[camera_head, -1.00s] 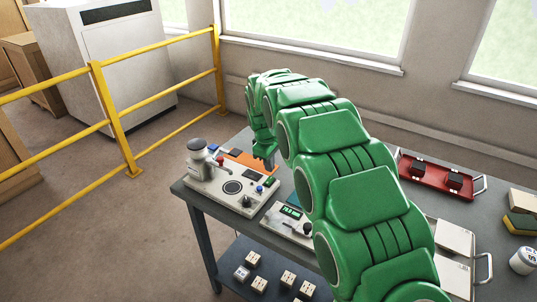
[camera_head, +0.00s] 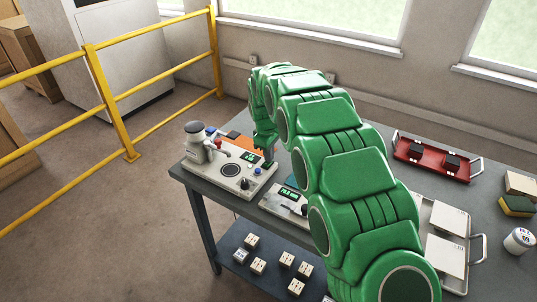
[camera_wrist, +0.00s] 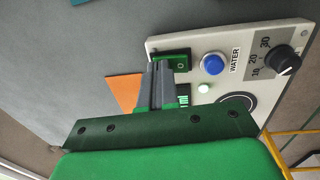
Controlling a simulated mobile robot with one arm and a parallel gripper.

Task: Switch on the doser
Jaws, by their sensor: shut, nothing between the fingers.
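The doser (camera_head: 224,182) is a pale control box on the near left part of the table. Its small display (camera_head: 249,156) shows lit green digits. In the wrist view, its green rocker switch (camera_wrist: 181,60) in a dark frame sits by the panel edge, beside the blue WATER button (camera_wrist: 212,64). A small pale lamp (camera_wrist: 204,88) is below the button. My gripper (camera_head: 268,163) is shut and empty, pointing down at the doser's right end. In the wrist view its fingertips (camera_wrist: 160,64) overlap the switch's left side; I cannot tell whether they touch it.
A second device with a green readout (camera_head: 288,193) stands right of the doser. A red tray (camera_head: 433,169) with dark blocks, a metal tray (camera_head: 476,254) and a jar (camera_head: 519,240) are farther right. A yellow railing (camera_head: 108,100) stands left of the table.

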